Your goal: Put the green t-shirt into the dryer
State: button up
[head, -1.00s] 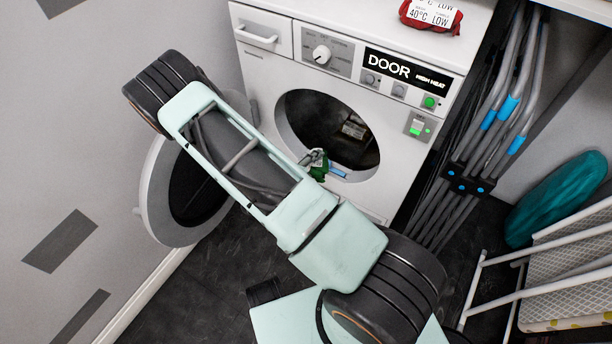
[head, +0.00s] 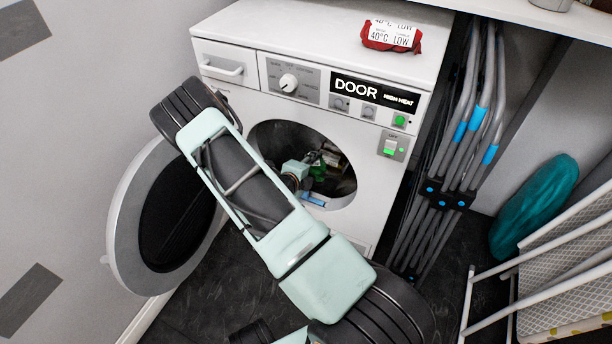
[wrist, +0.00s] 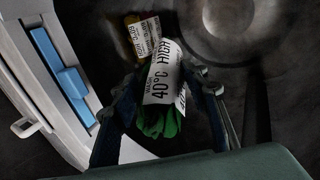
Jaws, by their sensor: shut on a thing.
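The green t-shirt (wrist: 158,121) is a bunched green cloth with a white "40°C HIGH" label. My gripper (wrist: 165,88) is shut on it, one finger on each side. In the head view, my gripper (head: 314,160) and the green t-shirt (head: 319,172) are inside the round opening of the white dryer (head: 230,112). The dark drum wall (wrist: 285,60) lies around and beyond them in the wrist view. The round dryer door (head: 128,225) stands open to the left. My forearm hides part of the opening's lower left.
Another white label with a yellow edge (wrist: 134,30) shows in the drum behind the t-shirt. A red garment labelled "40°C LOW" (head: 390,38) lies on top of the dryer. A folded grey rack (head: 445,190) and a teal bundle (head: 535,205) stand at the right.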

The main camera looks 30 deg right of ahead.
jog(key=w+d+f, duration=0.1)
jog(key=w+d, duration=0.5)
jog(key=d, duration=0.1)
jog(key=shift+d+f+b, duration=0.2)
jog(key=shift+d+b, duration=0.15)
jog(key=shift+b, duration=0.1)
jog(key=shift+f, duration=0.1)
notch_tip(320, 180, down, 7)
dwell(1.2)
jog(key=o, duration=1.3)
jog(key=v, duration=1.2)
jog(key=shift+a, duration=0.1)
